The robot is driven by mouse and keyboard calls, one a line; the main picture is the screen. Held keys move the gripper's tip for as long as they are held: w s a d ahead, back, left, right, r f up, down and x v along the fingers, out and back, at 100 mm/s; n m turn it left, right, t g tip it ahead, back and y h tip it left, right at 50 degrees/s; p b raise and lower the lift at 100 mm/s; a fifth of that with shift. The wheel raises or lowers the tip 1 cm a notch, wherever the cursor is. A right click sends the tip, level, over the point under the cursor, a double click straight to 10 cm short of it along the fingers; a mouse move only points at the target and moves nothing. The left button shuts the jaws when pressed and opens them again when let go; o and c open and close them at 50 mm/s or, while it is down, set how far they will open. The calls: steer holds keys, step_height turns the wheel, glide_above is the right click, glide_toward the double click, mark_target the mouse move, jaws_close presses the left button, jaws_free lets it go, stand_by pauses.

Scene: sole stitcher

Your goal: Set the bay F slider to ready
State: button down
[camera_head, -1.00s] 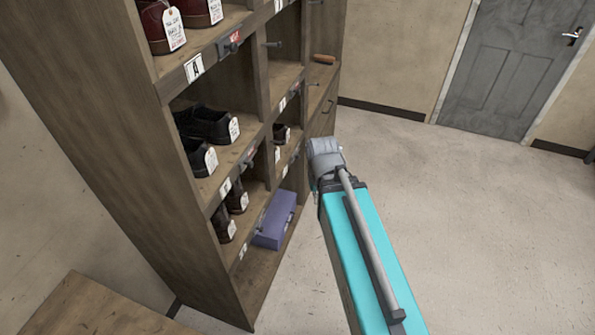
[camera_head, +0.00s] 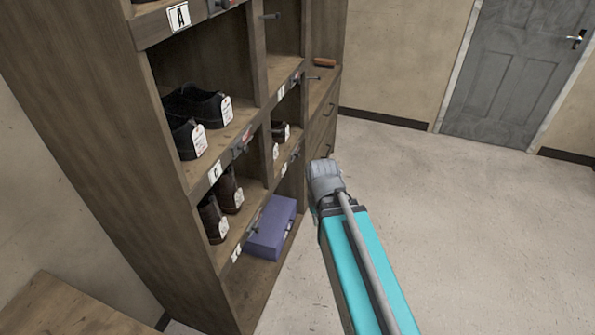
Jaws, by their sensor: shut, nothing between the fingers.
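The shelving unit (camera_head: 113,150) stands at left, with letter labels and small sliders along its shelf edges. Labels A (camera_head: 179,16) and C (camera_head: 215,173) can be read. By the layout, bay F seems to be the lower right bay with dark shoes (camera_head: 280,131). Its small label (camera_head: 284,169) is too small to read. A small dark slider (camera_head: 295,154) shows beside that label, and its setting cannot be made out. My teal arm reaches in from the bottom, its grey joint just right of this slider in the picture. My gripper is not visible.
A purple box (camera_head: 272,228) lies in the bottom bay, left of my arm. Brown boots (camera_head: 228,190) and black shoes (camera_head: 204,104) stand in the left bays. A wooden surface (camera_head: 70,308) is at lower left. The floor (camera_head: 470,240) at right is clear up to the grey door (camera_head: 515,75).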

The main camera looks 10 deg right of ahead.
steer(key=w+f+t+b, duration=0.1)
steer(key=w+f+b, duration=0.2)
steer(key=f+b, duration=2.6)
steer(key=w+a+f+m+t+y+b, duration=0.1)
steer(key=w+f+t+b, duration=0.1)
steer(key=w+f+b, duration=0.35)
steer(key=w+a+f+m+t+b, duration=0.1)
steer(key=w+a+f+t+b, duration=0.1)
steer(key=f+b, duration=0.55)
steer(key=w+a+r+m+t+y+b, duration=0.1)
steer(key=w+a+r+m+t+b, duration=0.2)
steer(key=w, duration=0.4)
steer(key=w+r+m+t+y+b, duration=0.1)
steer(key=w+r+m+t, duration=0.15)
steer(key=w+t, duration=0.35)
steer(key=w+d+r+m+t+h, duration=0.2)
steer(key=w+r+m+t+h, duration=0.1)
steer(key=r+m, duration=0.4)
steer(key=w+d+r+m+t+h, duration=0.2)
steer(key=r+m+t+h, duration=0.3)
steer(key=r, duration=0.4)
steer(key=shift+w+m+h, duration=0.65)
steer(key=shift+m+h, duration=0.25)
steer(key=shift+m, duration=0.05)
steer(key=shift+d+r, duration=0.1)
